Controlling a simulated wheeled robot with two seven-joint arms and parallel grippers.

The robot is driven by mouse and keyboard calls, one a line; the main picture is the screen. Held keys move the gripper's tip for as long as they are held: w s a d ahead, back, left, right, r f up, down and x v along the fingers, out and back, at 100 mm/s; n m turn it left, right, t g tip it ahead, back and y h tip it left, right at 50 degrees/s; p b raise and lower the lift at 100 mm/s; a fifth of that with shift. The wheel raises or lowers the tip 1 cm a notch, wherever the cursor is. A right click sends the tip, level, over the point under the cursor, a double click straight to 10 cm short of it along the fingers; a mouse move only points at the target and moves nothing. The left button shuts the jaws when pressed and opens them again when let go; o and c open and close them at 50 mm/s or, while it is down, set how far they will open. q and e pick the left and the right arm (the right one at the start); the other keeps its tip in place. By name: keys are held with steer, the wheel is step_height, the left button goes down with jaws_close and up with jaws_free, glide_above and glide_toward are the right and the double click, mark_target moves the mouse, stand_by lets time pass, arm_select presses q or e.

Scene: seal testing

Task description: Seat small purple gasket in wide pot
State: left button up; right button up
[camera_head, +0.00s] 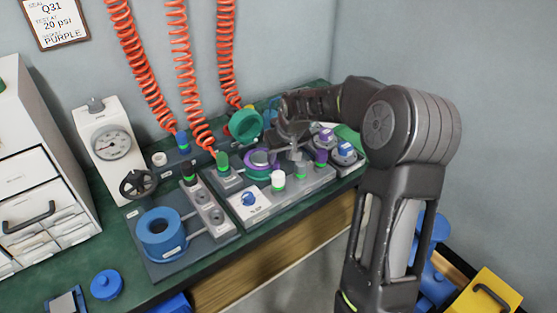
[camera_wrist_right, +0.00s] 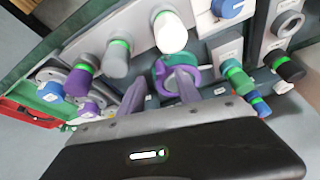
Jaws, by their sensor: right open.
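I cannot tell whether this is the gasket or part of a pot. A wide blue ring-shaped pot (camera_head: 160,236) stands on the left fixture. My right gripper (camera_head: 292,140) is open above the back of the middle fixture, close to the purple piece. Its fingers (camera_wrist_right: 160,92) are apart in the right wrist view, with nothing clearly held. My left gripper is out of view.
A teal ring-shaped piece (camera_head: 245,125) stands behind the fixtures. Several knobs and caps, including a white one (camera_head: 278,180), stick up around the gripper. A pressure gauge (camera_head: 111,145) and a blue lid (camera_head: 106,285) are at left. Orange coiled hoses (camera_head: 185,70) hang behind.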

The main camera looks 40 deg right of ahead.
steer(key=v, duration=0.3)
steer(key=shift+r, duration=0.1)
steer(key=shift+s, duration=0.15)
stand_by(0.8)
